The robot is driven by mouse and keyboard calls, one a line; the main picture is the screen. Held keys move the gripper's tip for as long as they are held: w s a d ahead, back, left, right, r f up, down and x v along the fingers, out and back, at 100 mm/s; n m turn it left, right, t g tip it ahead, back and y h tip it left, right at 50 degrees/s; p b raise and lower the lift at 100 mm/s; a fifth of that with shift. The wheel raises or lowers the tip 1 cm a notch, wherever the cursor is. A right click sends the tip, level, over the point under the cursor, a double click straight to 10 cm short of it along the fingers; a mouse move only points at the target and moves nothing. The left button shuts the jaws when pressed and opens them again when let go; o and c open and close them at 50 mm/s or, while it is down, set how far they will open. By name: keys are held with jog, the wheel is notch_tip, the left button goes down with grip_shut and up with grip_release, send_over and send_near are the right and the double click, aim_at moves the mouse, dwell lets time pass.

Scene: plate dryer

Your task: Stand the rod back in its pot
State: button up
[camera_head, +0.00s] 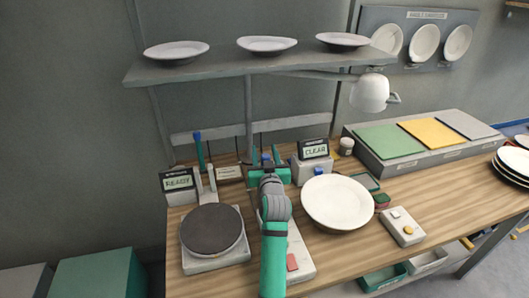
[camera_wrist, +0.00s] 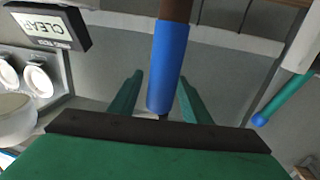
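My gripper (camera_head: 264,157) is at the back of the bench, near the CLEAR sign, its green fingers pointing away from the head camera. In the wrist view the fingers (camera_wrist: 160,85) are apart, with a blue rod end (camera_wrist: 168,65) between them. A gap shows on its left side; contact on the right is unclear. A brown part continues from the blue end to the top edge. A second rod, green with a blue tip (camera_wrist: 285,102), is at the right; a similar rod (camera_head: 199,150) stands slightly tilted at the back left. I cannot make out a pot at either rod's base.
A READY sign (camera_head: 178,181) and a dark round plate stand (camera_head: 212,230) are on the left. The CLEAR sign (camera_head: 314,149) is right of my gripper. A white plate (camera_head: 338,202) and a button box (camera_head: 403,228) are further right. A shelf (camera_head: 250,63) with plates and a lamp (camera_head: 370,92) hang above.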

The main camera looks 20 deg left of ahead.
jog(key=shift+r, duration=0.2)
jog(key=v, duration=1.2)
jog(key=shift+d, duration=0.1)
